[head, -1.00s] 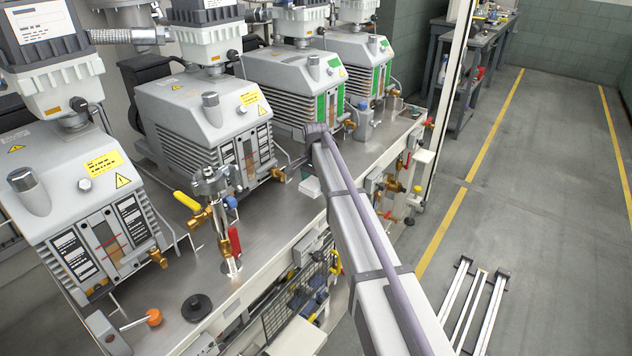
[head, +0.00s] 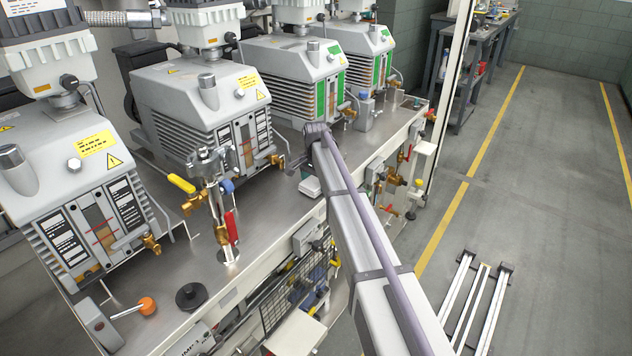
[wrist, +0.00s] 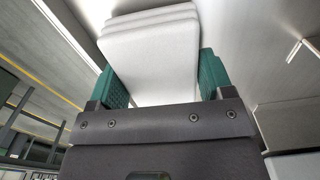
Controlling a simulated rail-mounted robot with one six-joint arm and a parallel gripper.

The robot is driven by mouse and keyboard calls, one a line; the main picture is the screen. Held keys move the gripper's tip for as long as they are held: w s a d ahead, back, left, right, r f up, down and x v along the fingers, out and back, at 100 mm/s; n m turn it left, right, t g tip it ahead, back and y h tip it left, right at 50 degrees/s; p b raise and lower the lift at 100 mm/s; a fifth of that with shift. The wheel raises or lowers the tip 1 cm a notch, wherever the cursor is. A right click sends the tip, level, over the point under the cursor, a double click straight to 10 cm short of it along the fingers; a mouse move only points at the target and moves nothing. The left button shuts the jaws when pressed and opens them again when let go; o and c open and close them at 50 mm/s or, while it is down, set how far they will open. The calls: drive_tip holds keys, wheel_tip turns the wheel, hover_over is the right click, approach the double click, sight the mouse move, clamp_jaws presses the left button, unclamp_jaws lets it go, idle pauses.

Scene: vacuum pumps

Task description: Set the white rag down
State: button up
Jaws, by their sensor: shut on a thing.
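The white rag (wrist: 150,60) is a folded, layered pad in the wrist view. My gripper (wrist: 162,78) has two green fingers, one on each side of the rag, and is shut on it. In the head view, my arm reaches over the front edge of the steel bench (head: 265,220). A small white patch (head: 311,187) shows beside the arm's end and seems to be the held rag. My fingers are mostly hidden there, and I cannot tell how high the rag is above the bench.
Several grey pumps (head: 205,115) line the back of the bench. A valve stand with a yellow handle (head: 181,184) and a red handle (head: 232,226) rises near its front. Open floor (head: 545,210) lies right.

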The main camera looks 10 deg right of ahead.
drive_tip(key=shift+f+b, duration=0.3)
idle(0.4)
drive_tip(key=o, duration=0.8)
drive_tip(key=shift+o, duration=0.2)
wheel_tip(320, 180, up, 11)
drive_tip(key=p, duration=1.1)
drive_tip(key=shift+c, duration=0.5)
clamp_jaws()
